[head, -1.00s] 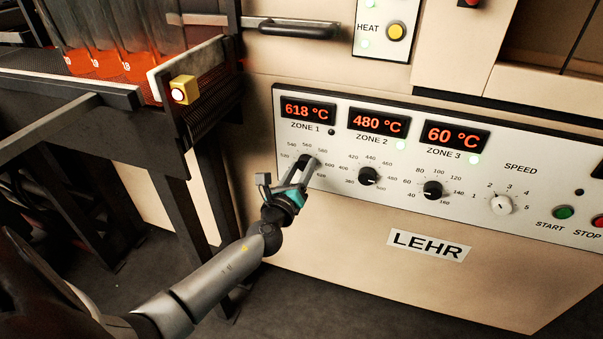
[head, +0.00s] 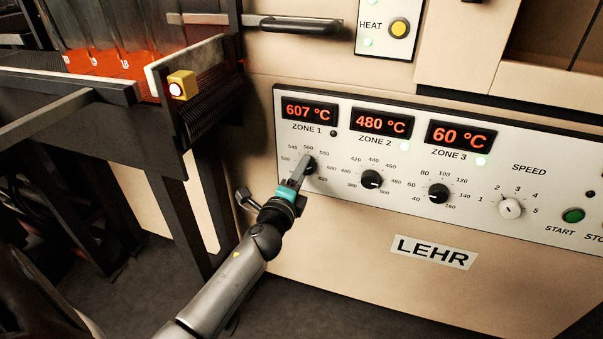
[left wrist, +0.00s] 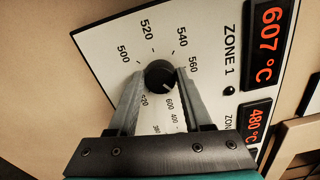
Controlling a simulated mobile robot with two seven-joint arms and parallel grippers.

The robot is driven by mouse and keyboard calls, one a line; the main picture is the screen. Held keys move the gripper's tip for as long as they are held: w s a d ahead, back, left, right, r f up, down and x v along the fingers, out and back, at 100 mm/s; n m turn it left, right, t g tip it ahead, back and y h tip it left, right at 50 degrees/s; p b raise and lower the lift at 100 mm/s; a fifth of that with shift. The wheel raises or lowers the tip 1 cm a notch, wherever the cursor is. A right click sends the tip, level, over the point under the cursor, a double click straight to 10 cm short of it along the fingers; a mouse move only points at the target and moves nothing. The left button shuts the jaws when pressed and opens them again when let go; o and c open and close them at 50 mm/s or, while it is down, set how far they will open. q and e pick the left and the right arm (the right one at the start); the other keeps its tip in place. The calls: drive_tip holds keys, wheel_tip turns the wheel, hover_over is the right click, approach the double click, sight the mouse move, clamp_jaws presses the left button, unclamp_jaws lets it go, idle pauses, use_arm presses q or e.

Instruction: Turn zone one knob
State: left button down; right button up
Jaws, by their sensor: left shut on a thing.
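The zone one knob (head: 308,166) is a small black dial on the white control panel, under the ZONE 1 display (head: 309,111), which reads 607 °C. In the left wrist view the knob (left wrist: 160,75) sits between the two fingertips, and its white mark points near 600 on the scale. My left gripper (head: 300,173) is shut on the knob, with its fingers partly hiding it in the head view. It also shows in the left wrist view (left wrist: 158,83), one finger on each side of the knob. My right gripper is not in view.
The zone 2 knob (head: 371,179), zone 3 knob (head: 437,193) and white speed knob (head: 510,208) lie to the right. The zone 1 lamp (head: 333,134) is dark; the zone 2 lamp (head: 404,146) is lit. A dark conveyor frame (head: 165,165) stands close on the left.

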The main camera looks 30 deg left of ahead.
use_arm(q)
drive_tip(key=shift+n, duration=0.9)
drive_tip(key=shift+f, duration=0.1)
drive_tip(key=shift+c, duration=1.6)
unclamp_jaws()
drive_tip(key=shift+s, duration=0.1)
drive_tip(key=p+v, duration=0.2)
drive_tip(key=v, duration=1.3)
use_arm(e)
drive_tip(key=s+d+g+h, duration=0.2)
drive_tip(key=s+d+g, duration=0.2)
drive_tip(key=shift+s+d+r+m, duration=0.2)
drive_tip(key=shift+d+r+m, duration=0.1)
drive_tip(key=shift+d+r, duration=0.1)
use_arm(q)
drive_tip(key=shift+n, duration=0.3)
